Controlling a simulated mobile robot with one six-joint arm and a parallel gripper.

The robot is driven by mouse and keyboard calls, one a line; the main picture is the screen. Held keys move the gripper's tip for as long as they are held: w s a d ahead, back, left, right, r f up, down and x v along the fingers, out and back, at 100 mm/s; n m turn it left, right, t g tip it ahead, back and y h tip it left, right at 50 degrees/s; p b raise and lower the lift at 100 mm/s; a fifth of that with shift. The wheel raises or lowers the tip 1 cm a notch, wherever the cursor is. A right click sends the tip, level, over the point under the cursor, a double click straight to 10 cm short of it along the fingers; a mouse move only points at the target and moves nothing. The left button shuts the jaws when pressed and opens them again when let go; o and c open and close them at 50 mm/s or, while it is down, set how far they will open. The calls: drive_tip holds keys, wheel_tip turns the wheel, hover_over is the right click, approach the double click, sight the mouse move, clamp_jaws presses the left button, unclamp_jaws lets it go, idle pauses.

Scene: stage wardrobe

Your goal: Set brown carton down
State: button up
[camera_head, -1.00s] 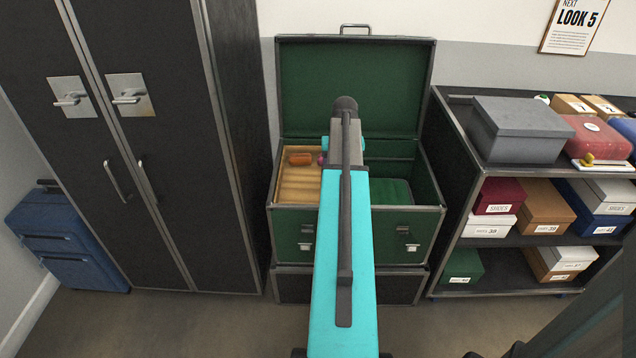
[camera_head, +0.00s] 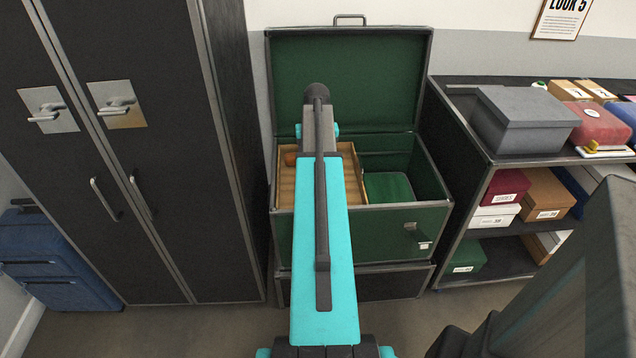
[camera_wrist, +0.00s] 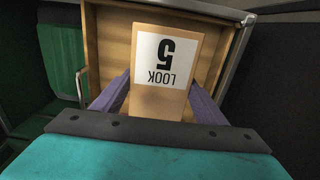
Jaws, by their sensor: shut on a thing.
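The brown carton (camera_wrist: 178,92), with a white "LOOK 5" label, is between the two purple fingers of my gripper (camera_wrist: 160,97) in the wrist view. My gripper is shut on it. The label reads upside down there. Behind the carton is a shallow wooden tray (camera_wrist: 105,50). In the head view this wooden tray (camera_head: 345,165) sits in the left part of the open green trunk (camera_head: 350,230). My teal arm reaches over the trunk and hides my gripper and the carton there. Whether the carton touches the tray cannot be told.
The trunk's right part holds a green block (camera_head: 389,187). The raised lid (camera_head: 350,80) stands behind. A dark wardrobe (camera_head: 150,180) is at left, shelves with boxes (camera_head: 480,180) at right.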

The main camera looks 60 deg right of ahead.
drive_tip(key=shift+s+d+f, duration=0.1)
drive_tip(key=shift+s+f, duration=0.05)
drive_tip(key=shift+f, duration=2.95)
drive_tip(key=shift+f, duration=1.9)
drive_tip(key=shift+f, duration=0.1)
drive_tip(key=o, duration=1.3)
drive_tip(key=shift+c, duration=0.2)
drive_tip(key=shift+r, duration=6.1)
